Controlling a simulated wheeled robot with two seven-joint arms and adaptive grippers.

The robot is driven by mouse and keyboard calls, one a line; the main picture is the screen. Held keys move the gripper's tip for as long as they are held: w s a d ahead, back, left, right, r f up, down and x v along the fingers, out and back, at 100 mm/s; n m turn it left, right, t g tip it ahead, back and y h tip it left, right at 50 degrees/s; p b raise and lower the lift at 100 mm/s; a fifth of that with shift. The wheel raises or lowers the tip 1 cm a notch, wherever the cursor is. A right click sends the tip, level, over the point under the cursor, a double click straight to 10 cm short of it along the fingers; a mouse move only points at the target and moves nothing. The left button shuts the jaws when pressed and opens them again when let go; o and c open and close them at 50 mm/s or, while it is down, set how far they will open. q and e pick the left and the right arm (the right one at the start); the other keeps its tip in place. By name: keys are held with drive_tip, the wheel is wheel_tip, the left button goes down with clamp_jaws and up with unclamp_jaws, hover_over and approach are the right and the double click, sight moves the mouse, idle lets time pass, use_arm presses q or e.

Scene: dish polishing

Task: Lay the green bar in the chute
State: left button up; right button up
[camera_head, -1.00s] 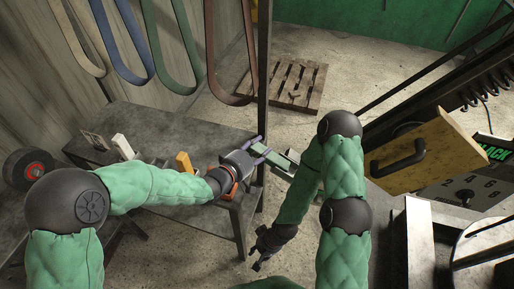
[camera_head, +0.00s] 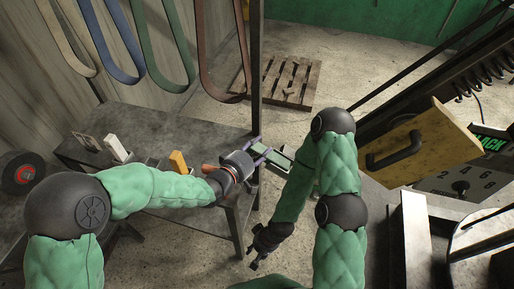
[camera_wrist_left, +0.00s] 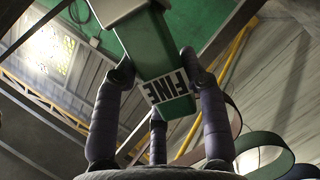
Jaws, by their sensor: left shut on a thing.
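My left gripper (camera_head: 257,156) is shut on the green bar (camera_head: 279,160), past the right end of the workbench. The left wrist view shows purple-grey fingers around the green bar (camera_wrist_left: 180,107), which bears a white FINE label; its pale grey end points up and away from the palm. My right gripper (camera_head: 255,259) hangs low in the middle, its dark fingers apart and empty. A grey metal channel (camera_head: 416,240) stands at the lower right; I cannot tell whether it is the chute.
A dark post (camera_head: 256,70) rises close behind my left gripper. A machine with a yellow handled panel (camera_head: 440,140) stands right. A pallet (camera_head: 285,80) lies on open floor.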

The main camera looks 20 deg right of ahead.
use_arm(q)
drive_tip(key=shift+s+d+f, duration=0.15)
drive_tip(key=shift+d, duration=0.1)
idle(0.3)
drive_tip(key=o, duration=1.1)
drive_tip(key=v, duration=1.2)
drive_tip(key=shift+a+f, duration=0.1)
